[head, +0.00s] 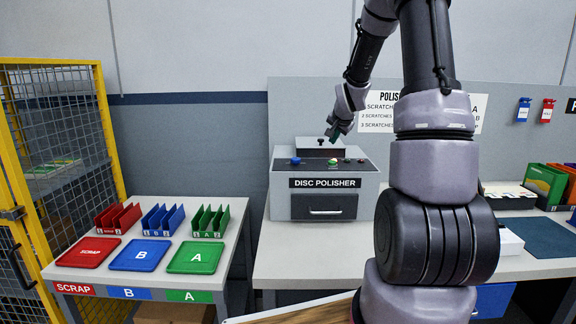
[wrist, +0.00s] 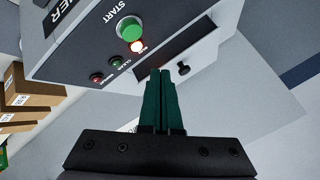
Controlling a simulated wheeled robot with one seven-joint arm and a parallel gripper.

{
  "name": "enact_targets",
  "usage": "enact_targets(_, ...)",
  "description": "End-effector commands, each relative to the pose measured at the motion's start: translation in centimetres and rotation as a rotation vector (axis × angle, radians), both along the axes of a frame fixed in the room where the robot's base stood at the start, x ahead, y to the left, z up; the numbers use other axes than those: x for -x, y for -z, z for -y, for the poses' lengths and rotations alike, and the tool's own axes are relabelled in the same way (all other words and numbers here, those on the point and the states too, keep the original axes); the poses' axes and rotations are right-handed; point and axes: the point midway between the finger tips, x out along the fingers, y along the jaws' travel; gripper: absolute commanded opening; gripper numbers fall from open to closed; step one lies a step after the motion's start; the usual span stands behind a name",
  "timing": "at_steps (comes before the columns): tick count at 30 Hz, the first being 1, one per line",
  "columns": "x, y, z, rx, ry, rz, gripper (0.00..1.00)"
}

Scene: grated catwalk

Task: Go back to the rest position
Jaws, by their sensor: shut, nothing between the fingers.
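My gripper (wrist: 162,75) is shut and empty, its dark green fingers together in the wrist view. In the head view my gripper (head: 333,138) is above the top of the disc polisher (head: 282,207), near its back part. The polisher is a grey box with a front drawer and a sloped control panel. The fingers appear apart from the button.
On the left table, red (head: 88,253), blue (head: 140,255) and green (head: 195,257) trays lie before matching slotted racks. A yellow mesh cage (head: 60,130) stands at far left. A dark mat (head: 540,238) and green and orange bins stand right.

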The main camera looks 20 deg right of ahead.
Motion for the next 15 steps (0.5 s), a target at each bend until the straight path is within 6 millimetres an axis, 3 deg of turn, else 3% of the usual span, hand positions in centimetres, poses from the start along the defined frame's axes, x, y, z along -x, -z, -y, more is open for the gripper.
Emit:
enact_targets(4,0.5,-0.9,-0.5,0.009,-0.010,-0.002,0.00)
enact_targets(8,3.0,-4.0,-2.4,0.039,-0.049,-0.023,0.00)
enact_targets(15,12.2,-11.0,-8.1,0.103,-0.183,-0.086,0.00)
